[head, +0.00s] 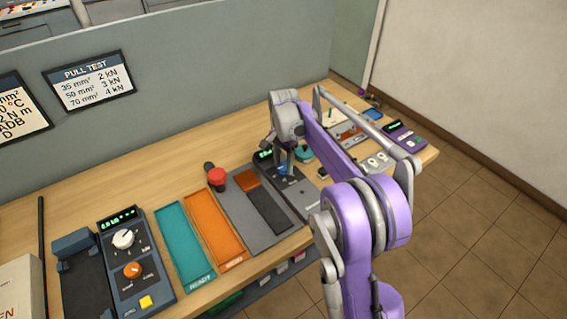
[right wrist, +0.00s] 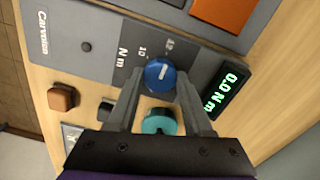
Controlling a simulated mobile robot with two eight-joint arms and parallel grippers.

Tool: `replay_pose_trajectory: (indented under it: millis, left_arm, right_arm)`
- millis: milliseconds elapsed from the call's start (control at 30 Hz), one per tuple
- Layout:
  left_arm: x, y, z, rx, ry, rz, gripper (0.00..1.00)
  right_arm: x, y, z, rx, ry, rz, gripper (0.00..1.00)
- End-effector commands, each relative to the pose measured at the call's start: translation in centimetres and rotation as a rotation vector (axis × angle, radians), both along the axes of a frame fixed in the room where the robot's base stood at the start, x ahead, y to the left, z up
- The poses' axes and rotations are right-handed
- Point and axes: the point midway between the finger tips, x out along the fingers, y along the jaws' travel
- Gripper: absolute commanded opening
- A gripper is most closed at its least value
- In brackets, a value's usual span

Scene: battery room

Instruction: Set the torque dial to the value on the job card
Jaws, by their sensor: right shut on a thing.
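The torque dial is a blue round knob (right wrist: 160,75) with a white pointer mark, on a dark panel labelled N m. Numbers 10 and 12 show beside it. My right gripper (right wrist: 158,82) has its fingers on either side of the knob and is shut on it. In the head view the gripper (head: 283,168) is over the tester, largely covering the knob. The green display (right wrist: 227,92) reads 0.0 N m. The job card (head: 20,108) on the wall is cut off at the left; a line ending "2 N m" shows. My left gripper is out of view.
A teal round thing (right wrist: 160,121) stands on the bench close behind the knob, between the fingers in the wrist view. A red button (head: 217,176), an orange tray (head: 214,228) and a teal tray (head: 183,245) lie left of the tester. A crimper-like unit (head: 130,262) with knobs is further left.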

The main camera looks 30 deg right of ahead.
Motion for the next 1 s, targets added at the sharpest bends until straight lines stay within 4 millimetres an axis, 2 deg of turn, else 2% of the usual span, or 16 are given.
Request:
replay_pose_trajectory:
  millis: [33, 67, 200, 233, 500, 633, 1000]
  left_arm:
    - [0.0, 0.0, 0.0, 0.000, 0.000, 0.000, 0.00]
    - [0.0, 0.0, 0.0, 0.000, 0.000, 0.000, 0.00]
    - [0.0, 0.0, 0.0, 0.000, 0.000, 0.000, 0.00]
    - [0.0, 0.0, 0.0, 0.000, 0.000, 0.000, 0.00]
    - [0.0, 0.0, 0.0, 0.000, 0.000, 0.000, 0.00]
    - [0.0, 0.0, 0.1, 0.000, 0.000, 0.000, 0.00]
    - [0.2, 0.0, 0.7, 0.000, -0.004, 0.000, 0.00]
  right_arm:
    - [0.0, 0.0, 0.0, 0.000, 0.000, -0.002, 0.00]
    - [0.0, 0.0, 0.0, 0.000, 0.000, -0.002, 0.52]
    - [0.0, 0.0, 0.0, 0.000, 0.000, -0.001, 0.78]
    - [0.0, 0.0, 0.0, 0.000, 0.000, -0.001, 0.81]
    - [0.0, 0.0, 0.1, 0.000, 0.000, 0.000, 0.81]
    - [0.0, 0.0, 1.0, 0.000, 0.000, 0.000, 0.81]
    - [0.0, 0.0, 8.1, 0.000, 0.000, 0.000, 0.81]
